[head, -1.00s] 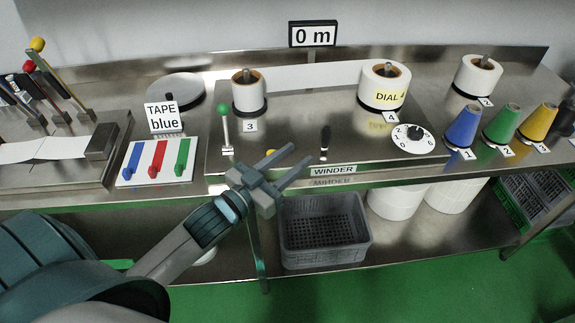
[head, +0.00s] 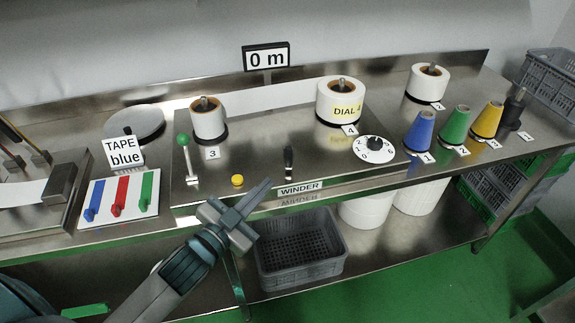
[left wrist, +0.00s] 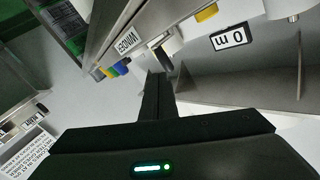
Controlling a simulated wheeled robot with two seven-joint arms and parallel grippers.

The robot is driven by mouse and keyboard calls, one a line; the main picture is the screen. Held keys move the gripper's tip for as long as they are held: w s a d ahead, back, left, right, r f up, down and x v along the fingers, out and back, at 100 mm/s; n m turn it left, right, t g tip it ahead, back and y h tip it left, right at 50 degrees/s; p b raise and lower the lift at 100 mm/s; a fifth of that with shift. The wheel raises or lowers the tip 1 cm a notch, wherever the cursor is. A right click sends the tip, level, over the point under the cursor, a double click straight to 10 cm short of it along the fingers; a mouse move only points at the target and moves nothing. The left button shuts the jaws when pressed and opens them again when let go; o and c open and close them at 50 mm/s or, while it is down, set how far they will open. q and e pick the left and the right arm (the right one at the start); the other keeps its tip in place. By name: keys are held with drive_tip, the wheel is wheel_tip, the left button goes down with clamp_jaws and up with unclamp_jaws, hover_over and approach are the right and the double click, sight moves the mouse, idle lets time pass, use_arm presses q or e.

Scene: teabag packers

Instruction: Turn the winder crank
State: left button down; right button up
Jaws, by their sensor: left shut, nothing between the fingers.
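The winder (head: 350,180) is a metal box on the bench with a "WINDER" label (head: 300,188) on its front edge. A short upright black handle (head: 288,163), which looks like the crank, stands behind the label. My left gripper (head: 267,183) is shut and empty at the winder's front edge, a little left of the label and apart from the handle. In the left wrist view its fingers (left wrist: 156,95) are together, and a dark handle (left wrist: 163,60) shows just beyond them. My right gripper is in no view.
A green-knobbed lever (head: 184,160) and yellow button (head: 237,180) are left of the handle. A numbered dial (head: 374,150) and white rolls (head: 340,100) are on the winder. The display (head: 266,57) reads "0 m". A grey crate (head: 300,250) is below.

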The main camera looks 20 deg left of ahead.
sight(289, 149)
use_arm(q)
drive_tip(key=d+m+y+p, duration=0.1)
drive_tip(key=d+m, duration=0.5)
drive_tip(key=m, duration=0.6)
drive_tip(key=shift+w+m+p, duration=0.3)
drive_tip(key=shift+w+p, duration=0.05)
drive_tip(key=shift+p, duration=0.05)
drive_tip(key=shift+w+d, duration=0.1)
drive_tip(key=shift+w, duration=0.05)
drive_tip(key=w+p, duration=0.1)
drive_tip(key=w, duration=0.2)
drive_tip(key=w+a+p, duration=0.1)
drive_tip(key=w+p, duration=0.1)
drive_tip(key=w, duration=0.1)
drive_tip(key=w+p, duration=0.1)
drive_tip(key=w, duration=0.2)
drive_tip(key=shift+a+p, duration=0.15)
drive_tip(key=shift+p, duration=0.2)
drive_tip(key=shift+a, duration=0.4)
